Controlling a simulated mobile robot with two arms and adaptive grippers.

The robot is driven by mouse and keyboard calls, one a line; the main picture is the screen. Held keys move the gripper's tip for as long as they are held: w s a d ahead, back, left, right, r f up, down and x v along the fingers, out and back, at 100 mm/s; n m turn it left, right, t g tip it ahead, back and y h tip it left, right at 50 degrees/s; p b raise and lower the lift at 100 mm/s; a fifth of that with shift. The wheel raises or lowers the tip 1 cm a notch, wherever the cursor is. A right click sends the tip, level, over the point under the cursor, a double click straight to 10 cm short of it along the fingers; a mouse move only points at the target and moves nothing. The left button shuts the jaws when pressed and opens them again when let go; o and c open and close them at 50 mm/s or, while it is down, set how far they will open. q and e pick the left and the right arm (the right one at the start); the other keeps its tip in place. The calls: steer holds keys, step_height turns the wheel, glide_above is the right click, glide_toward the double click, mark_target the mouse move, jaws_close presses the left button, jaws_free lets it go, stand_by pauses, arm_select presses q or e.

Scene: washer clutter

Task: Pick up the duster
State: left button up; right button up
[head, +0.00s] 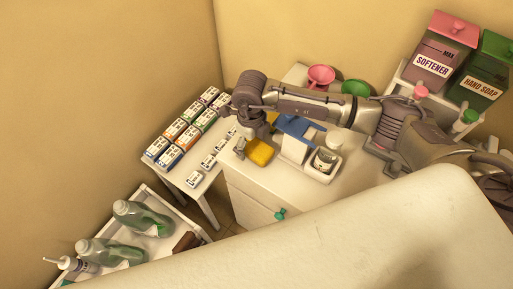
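A yellow, soft-looking block (260,152) lies at the left edge of the white cabinet top (317,196); it may be the duster, but I cannot tell for sure. My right gripper (242,148) points down at the cabinet's left edge, just left of the yellow block. Its fingers are small and dark here, so I cannot tell whether they are open or touch the block. My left gripper is not in view.
A blue-topped white holder (297,137) and a white tray with a jar (325,160) stand right of the block. Pink (320,76) and green (355,88) bowls are behind my arm.

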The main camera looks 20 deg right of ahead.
mark_target(252, 143)
steer(key=c, duration=1.1)
steer(key=shift+r, duration=0.15)
steer(key=shift+r, duration=0.3)
step_height(252, 143, up, 3)
steer(key=shift+r+p, duration=0.15)
steer(key=shift+p, duration=1.05)
steer(key=s+a, duration=0.3)
steer(key=a, duration=0.1)
steer(key=s+a, duration=0.4)
steer(key=a, duration=0.1)
steer(key=s+a+b, duration=0.1)
steer(key=s+a, duration=0.3)
steer(key=a, duration=0.1)
steer(key=shift+a+f, duration=0.1)
steer(key=shift+f, duration=0.2)
